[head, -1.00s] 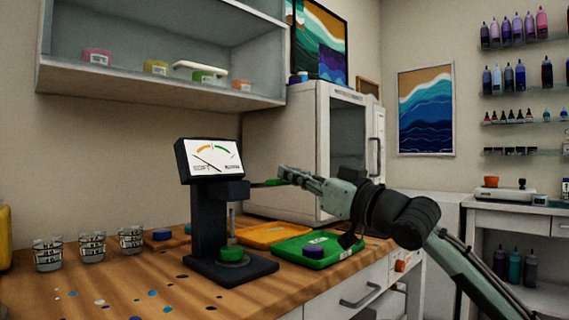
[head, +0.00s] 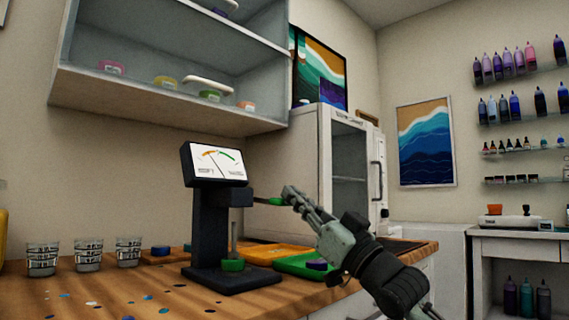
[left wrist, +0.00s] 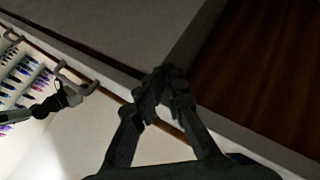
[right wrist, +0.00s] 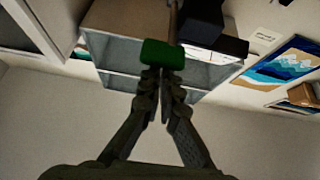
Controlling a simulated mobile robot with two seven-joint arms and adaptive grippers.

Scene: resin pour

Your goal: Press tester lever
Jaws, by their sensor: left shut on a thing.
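The dark tester (head: 208,225) stands upright on the wooden bench. Its lit dial (head: 217,163) has the needle near the middle of the scale. A green puck (head: 232,265) sits on its base under the thin probe. The green-tipped lever (head: 270,201) sticks out right, tilted slightly down. My right gripper (head: 289,195) is at the lever's end. In the right wrist view, the lever's green grip (right wrist: 163,54) lies across the tips of my shut right fingers (right wrist: 164,78). My left gripper (left wrist: 165,80) shows only in its wrist view, with fingers together; what it holds cannot be made out.
Several clear cups (head: 86,255) stand on the bench at left. An orange tray (head: 266,253) and a green tray (head: 292,264) lie right of the tester. A white cabinet (head: 312,165) stands behind, and a wall shelf (head: 165,120) hangs above.

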